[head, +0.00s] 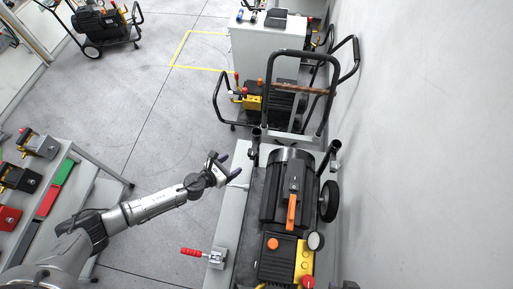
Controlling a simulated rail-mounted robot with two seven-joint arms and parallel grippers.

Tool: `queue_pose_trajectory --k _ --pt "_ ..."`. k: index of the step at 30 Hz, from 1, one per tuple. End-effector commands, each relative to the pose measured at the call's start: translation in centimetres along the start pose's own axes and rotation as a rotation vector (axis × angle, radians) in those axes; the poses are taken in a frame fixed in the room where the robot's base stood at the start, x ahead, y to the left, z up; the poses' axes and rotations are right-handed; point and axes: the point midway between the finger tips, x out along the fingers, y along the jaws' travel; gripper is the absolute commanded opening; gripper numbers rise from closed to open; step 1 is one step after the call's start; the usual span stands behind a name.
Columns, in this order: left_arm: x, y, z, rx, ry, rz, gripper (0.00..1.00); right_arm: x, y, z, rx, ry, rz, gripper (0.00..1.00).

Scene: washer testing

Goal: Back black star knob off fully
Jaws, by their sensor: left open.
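My left gripper (230,167) is open, with its dark fingers spread and nothing visible between them. It is just left of the grey bench edge (233,222), close to a small light rod (239,184). A washer with a black ribbed motor (288,185) and an orange lever (291,212) is right of the gripper. I cannot single out a black star knob; it is too small to tell or hidden. My right gripper is not in view.
A red-handled clamp (205,254) is mounted at the bench's left edge. An orange cap (272,243), a round gauge-like disc (316,240) and a red knob (307,282) are on the washer's front. A black tubular handle (331,98) rises behind. Grey floor (165,110) is open at left.

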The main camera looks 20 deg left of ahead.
Motion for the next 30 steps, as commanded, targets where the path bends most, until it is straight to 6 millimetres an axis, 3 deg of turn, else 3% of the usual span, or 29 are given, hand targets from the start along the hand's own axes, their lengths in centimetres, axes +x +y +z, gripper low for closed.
queue_pose_trajectory --k 15,21,30 --pt "9.3 -0.1 0.1 -0.009 -0.004 0.003 0.70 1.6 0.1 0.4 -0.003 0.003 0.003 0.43" --pt "11.4 -0.1 0.0 -0.008 -0.003 0.003 0.70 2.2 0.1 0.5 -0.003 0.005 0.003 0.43" --pt "12.4 -0.1 0.2 -0.008 -0.003 0.002 0.70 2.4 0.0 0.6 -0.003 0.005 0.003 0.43"
